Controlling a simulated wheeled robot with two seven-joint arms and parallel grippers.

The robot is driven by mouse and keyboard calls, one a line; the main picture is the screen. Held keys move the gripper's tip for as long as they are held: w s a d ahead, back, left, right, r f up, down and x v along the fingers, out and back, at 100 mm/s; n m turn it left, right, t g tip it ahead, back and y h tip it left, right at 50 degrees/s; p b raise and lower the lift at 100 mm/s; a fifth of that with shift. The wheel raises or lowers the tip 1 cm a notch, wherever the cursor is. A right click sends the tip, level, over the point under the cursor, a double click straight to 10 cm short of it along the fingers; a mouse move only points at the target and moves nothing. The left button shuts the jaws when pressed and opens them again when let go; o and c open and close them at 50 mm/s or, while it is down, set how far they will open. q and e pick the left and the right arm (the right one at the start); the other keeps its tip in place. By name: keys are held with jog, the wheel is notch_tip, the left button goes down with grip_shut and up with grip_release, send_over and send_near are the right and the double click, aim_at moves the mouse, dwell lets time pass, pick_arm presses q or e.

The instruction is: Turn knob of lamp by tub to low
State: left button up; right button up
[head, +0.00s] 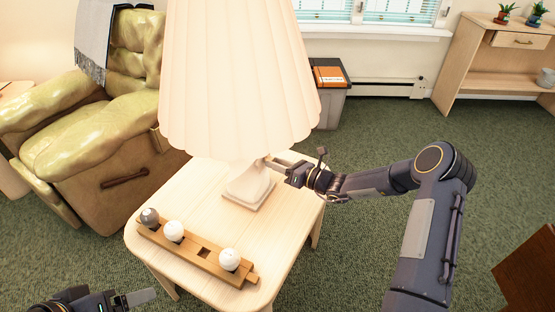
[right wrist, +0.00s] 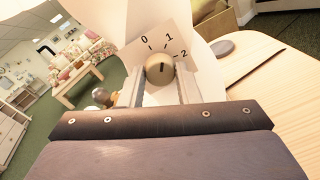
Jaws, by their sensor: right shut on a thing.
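The lamp (head: 240,85) has a large pleated cream shade and a pale base on a light wood side table (head: 190,225). In the right wrist view its round knob (right wrist: 160,70) sits in front of a dial plate (right wrist: 157,42) marked 0, 1 and 2. The dark line on the knob points up in that view, roughly between 0 and 1. My right gripper (head: 268,161) is at the lamp's base under the shade, its fingers shut on the knob's sides. My left gripper (head: 140,297) is partly in view at the bottom left, away from the lamp; its opening is unclear.
A grey tub (head: 335,108) with an orange book (head: 329,76) on its lid stands behind the table. A wooden holder (head: 193,254) with three balls lies at the table's front. A green-yellow armchair (head: 95,125) is at left.

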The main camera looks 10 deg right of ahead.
jog(key=shift+m+p, duration=0.65)
jog(key=shift+m, duration=0.45)
jog(key=o, duration=1)
jog(key=v, duration=0.8)
jog(key=shift+w, duration=0.15)
